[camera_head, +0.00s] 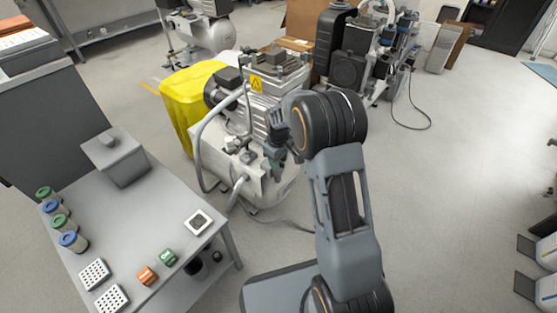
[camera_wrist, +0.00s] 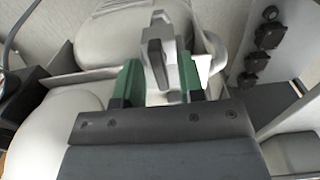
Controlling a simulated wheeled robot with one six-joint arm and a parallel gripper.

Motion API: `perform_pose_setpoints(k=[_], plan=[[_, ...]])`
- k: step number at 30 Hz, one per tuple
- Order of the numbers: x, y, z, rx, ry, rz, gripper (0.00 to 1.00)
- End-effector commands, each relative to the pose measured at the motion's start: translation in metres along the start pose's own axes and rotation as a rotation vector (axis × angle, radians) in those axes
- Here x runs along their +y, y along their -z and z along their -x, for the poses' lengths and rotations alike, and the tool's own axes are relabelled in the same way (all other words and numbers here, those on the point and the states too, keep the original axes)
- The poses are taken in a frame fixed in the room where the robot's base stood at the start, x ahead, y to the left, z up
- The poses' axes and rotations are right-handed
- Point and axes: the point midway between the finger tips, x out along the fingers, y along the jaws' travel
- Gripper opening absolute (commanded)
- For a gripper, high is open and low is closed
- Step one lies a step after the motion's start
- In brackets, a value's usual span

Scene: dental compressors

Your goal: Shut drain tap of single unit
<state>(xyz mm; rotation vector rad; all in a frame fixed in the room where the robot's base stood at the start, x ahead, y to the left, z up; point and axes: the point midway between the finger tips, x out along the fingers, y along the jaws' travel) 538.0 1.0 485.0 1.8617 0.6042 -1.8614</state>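The single compressor unit (camera_head: 262,120) stands on the floor at the middle of the head view, with a pale tank below and a motor on top. My gripper (camera_head: 274,160) is at its near side, beside the tank. In the wrist view, my gripper's two green fingers (camera_wrist: 158,82) stand apart on either side of a grey lever-like part (camera_wrist: 156,50), which seems to be the drain tap. I cannot tell whether they touch it. The pale tank surfaces (camera_wrist: 105,35) lie behind. The tap is not clear in the head view, where my gripper covers that area.
A grey table (camera_head: 150,215) at left holds a grey box (camera_head: 115,157), several coloured-lid jars and small blocks. Another, darker compressor (camera_head: 350,55) is behind at right. Hoses run beside the unit.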

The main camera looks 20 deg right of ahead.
Motion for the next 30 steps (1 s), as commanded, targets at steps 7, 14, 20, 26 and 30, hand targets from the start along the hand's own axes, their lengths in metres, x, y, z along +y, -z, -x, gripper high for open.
perform_pose_setpoints(k=[7, 14, 20, 26, 30], plan=[[0.0001, -0.0001, 0.0002, 0.000, 0.000, 0.000, 0.12], [0.0002, 0.0000, 0.0003, 0.000, 0.000, 0.000, 0.00], [0.0004, 0.0001, 0.0012, 0.000, -0.001, -0.015, 0.00], [0.0003, 0.0000, 0.0031, -0.001, 0.000, -0.100, 0.00], [0.0005, 0.0001, 0.0044, 0.000, 0.000, -0.209, 0.00]])
